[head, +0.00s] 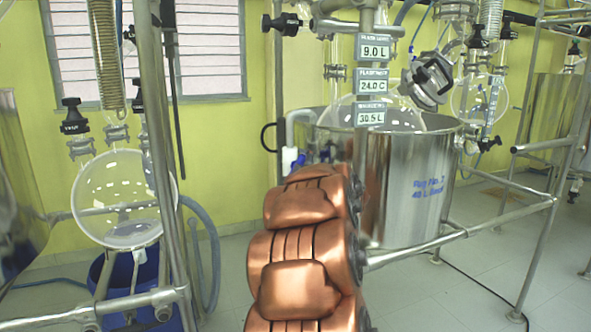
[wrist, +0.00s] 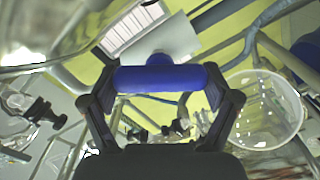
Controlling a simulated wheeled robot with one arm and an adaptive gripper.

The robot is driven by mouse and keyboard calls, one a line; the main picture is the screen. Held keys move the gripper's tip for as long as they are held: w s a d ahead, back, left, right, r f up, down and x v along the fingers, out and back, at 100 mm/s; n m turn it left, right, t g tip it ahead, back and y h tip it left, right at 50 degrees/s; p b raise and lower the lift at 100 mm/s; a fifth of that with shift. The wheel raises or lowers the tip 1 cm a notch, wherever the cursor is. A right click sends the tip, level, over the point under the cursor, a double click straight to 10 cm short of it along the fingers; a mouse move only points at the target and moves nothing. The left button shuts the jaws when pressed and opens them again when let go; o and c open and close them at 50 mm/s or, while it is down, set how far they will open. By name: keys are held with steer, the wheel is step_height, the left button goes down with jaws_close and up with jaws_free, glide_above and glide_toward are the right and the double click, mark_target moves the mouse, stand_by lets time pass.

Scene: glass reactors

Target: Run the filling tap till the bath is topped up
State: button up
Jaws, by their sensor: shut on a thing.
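The bath (head: 400,205) is a large steel pot marked "Rig No. 2" and "40 L", standing in a metal frame in the head view. The filling tap (head: 291,158) shows blue and white at the bath's left rim, with a grey pipe bent over the rim. In the wrist view the tap's blue handle (wrist: 185,77) lies across between the fingers of my gripper (wrist: 160,80), which is shut on it. In the head view my copper arm hides most of the gripper. Water in the bath and any flow are not visible.
A display (head: 371,118) above the bath reads 30.5 L, below plates reading 9.0 L and 24.0 C. A round glass flask (head: 400,112) sits in the bath. Another flask (head: 118,198) hangs at left above a blue bucket (head: 130,275). Steel posts and rails stand close to my arm.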

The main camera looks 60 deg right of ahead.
steer(key=shift+w, duration=0.1)
steer(key=o, duration=0.9)
steer(key=shift+v, duration=6.05)
